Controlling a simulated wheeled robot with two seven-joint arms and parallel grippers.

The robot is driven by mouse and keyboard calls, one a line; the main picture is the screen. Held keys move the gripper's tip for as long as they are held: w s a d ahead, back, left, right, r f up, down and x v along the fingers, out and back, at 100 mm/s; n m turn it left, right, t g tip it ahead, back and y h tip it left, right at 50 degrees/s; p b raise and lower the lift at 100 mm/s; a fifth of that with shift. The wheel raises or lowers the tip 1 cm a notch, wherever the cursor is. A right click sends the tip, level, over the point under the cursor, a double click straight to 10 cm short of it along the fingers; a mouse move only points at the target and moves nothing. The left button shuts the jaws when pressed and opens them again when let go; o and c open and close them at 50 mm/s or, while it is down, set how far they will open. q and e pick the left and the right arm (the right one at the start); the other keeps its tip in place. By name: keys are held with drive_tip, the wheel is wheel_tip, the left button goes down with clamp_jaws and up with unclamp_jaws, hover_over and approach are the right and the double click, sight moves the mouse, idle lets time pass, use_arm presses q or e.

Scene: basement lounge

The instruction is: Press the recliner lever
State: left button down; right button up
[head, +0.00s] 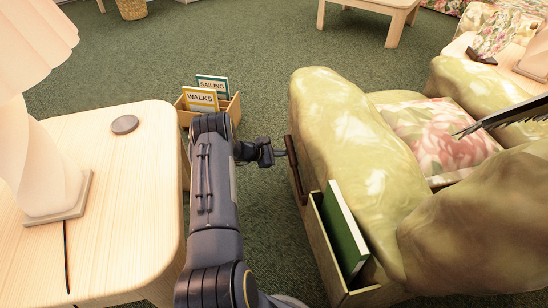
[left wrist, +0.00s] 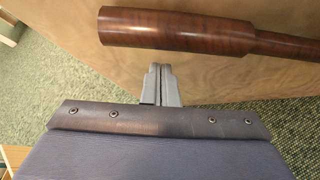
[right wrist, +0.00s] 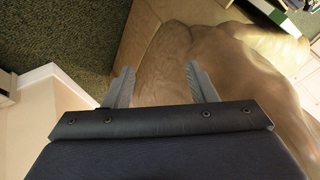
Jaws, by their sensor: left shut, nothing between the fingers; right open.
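The recliner (head: 340,130) is a padded yellow-green chair on the right of the head view. Its brown wooden lever (head: 294,168) is on the side facing my left arm. In the left wrist view the lever (left wrist: 180,32) runs across the top, thick at the left and thinner at the right. My left gripper (head: 279,153) is shut and empty, its tips close to the lever. In the left wrist view the fingertips (left wrist: 160,68) are just below the lever; I cannot tell whether they touch. My right gripper (right wrist: 160,75) is open and empty, above pale cushioning.
A wooden side table (head: 130,190) with a lamp (head: 40,160) and a dark round disc (head: 125,124) stands left of my left arm. A box with books (head: 200,100) is on the carpet beyond. A side pocket (head: 335,250) on the recliner holds a green book (head: 345,232).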

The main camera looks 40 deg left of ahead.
use_arm(q)
drive_tip(key=shift+s+d+r, duration=0.1)
drive_tip(key=shift+d+r, duration=0.4)
drive_tip(key=shift+r, duration=0.25)
use_arm(e)
drive_tip(key=shift+f, duration=0.15)
use_arm(q)
drive_tip(key=shift+r, duration=0.1)
